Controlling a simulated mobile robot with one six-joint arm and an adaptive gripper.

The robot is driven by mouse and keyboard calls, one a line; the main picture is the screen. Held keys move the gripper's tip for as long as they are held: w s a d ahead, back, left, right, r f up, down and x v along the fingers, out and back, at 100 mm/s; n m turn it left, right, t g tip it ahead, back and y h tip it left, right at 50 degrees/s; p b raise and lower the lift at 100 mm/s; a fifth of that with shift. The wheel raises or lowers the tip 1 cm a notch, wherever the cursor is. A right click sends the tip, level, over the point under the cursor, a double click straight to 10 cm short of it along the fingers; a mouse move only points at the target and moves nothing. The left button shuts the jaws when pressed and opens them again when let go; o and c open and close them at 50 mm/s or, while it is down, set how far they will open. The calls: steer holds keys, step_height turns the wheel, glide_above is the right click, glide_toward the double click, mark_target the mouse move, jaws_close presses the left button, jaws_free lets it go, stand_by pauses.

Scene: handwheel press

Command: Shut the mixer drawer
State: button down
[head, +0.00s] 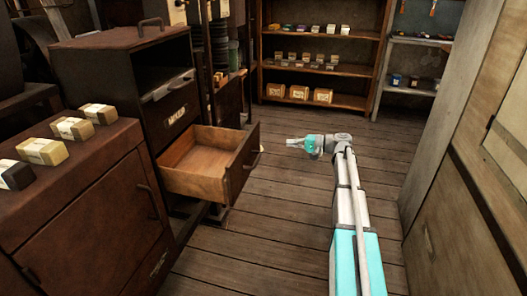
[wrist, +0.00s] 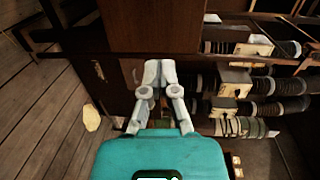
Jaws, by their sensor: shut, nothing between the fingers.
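The mixer drawer (head: 205,165) is a brown wooden drawer, pulled well out of a dark cabinet (head: 120,60) and empty inside as far as I see. Its front panel (head: 243,162) faces right, with a small handle on the outer side. A label plate (head: 177,116) sits on the cabinet above it. My gripper (head: 289,142) is to the right of the drawer front, pointing left towards it, with a visible gap between them. In the wrist view my gripper (wrist: 160,68) has its fingertips together and holds nothing. A dark wooden panel (wrist: 145,25) lies beyond the tips; I cannot tell if it is the drawer.
A brown cabinet (head: 85,200) with several small boxes stands at the front left. Shelves (head: 318,70) with goods stand at the back. A wooden cabinet (head: 470,170) stands on the right. The plank floor (head: 285,215) between is clear apart from my arm.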

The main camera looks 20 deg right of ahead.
mark_target(258, 139)
steer(key=shift+t+y, duration=0.4)
steer(key=shift+t, duration=0.2)
steer(key=d+b, duration=0.1)
steer(key=w+d+f, duration=0.1)
steer(key=d+b, duration=0.1)
steer(key=shift+w+d+f+b, duration=0.2)
steer(key=shift+f+b, duration=0.1)
steer(key=shift+f, duration=0.1)
steer(key=x, duration=1.4)
steer(key=shift+a, duration=0.1)
